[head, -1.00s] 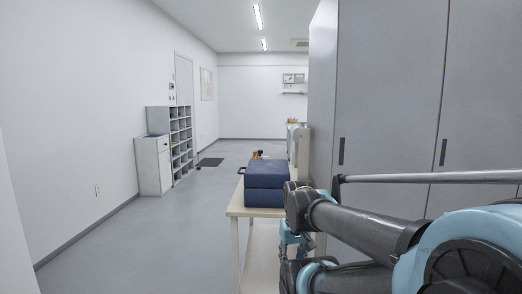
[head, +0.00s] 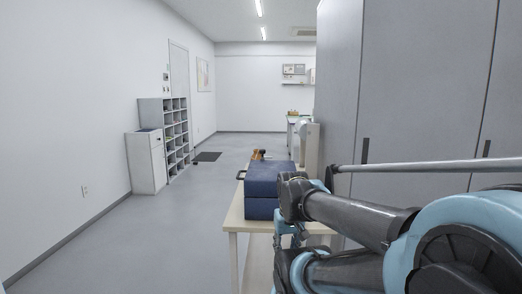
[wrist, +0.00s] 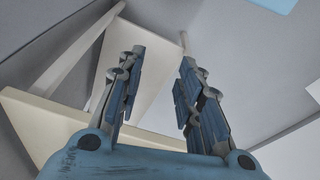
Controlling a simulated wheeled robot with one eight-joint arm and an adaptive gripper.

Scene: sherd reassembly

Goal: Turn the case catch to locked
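A dark blue case (head: 268,178) sits closed on a pale table (head: 237,218) ahead of me in the head view. A dark handle (head: 241,175) shows at its left side. The catch cannot be made out, and my arm covers part of the case's right side. In the wrist view my gripper (wrist: 162,60) is open and empty, its two blue fingers well apart. It points past the pale table top and legs, and the case does not show there. In the head view the gripper hangs low beside the table's near right part, mostly hidden by my arm.
Tall grey cabinets (head: 415,90) stand close on the right, near my arm. A small orange-brown object (head: 258,154) shows behind the case. A pigeonhole shelf (head: 176,128) and a low white cabinet (head: 146,162) stand along the left wall. The grey floor (head: 150,235) on the left is clear.

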